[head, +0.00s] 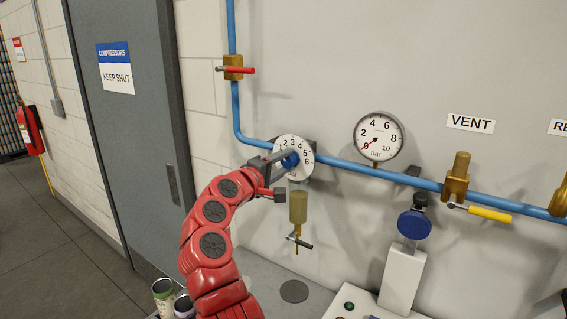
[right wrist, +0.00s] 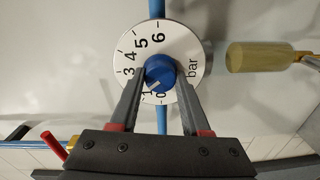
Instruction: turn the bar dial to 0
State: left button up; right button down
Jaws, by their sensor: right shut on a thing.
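The bar dial (head: 295,150) is a white round face with black numbers and a blue knob (head: 290,159) at its centre, set on the blue pipe. In the right wrist view the dial face (right wrist: 190,45) shows 0 to 6 and "bar". A short pale mark on the blue knob (right wrist: 161,70) points toward the 0 and 1 side; the exact number is hard to tell. My right gripper (head: 283,158) is shut on the knob; its two fingers (right wrist: 161,76) lie on either side of it. My left gripper is not in view.
A red-handled valve (head: 234,68) sits above left, a yellow-handled valve (head: 457,180) to the right. A filter bowl (head: 298,207) hangs below the dial. Cans (head: 164,294) stand at lower left.

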jog(key=n, duration=0.2)
jog(key=shift+r+n+p, duration=0.15)
jog(key=shift+n+p, duration=0.15)
jog(key=shift+n, duration=0.1)
jog(key=n+p, duration=0.1)
jog(key=n, duration=0.1)
jog(key=shift+r+n, duration=0.1)
jog(key=shift+n, duration=0.3)
jog(key=n+p, duration=0.3)
jog(key=n, duration=0.1)
jog(key=shift+h, duration=0.3)
jog(key=shift+n, duration=0.4)
jog(key=c, duration=0.7)
grip_release()
jog(key=shift+f, duration=0.2)
jog(key=o, duration=0.3)
jog(key=shift+w+f, duration=0.1)
jog(key=shift+o, duration=0.2)
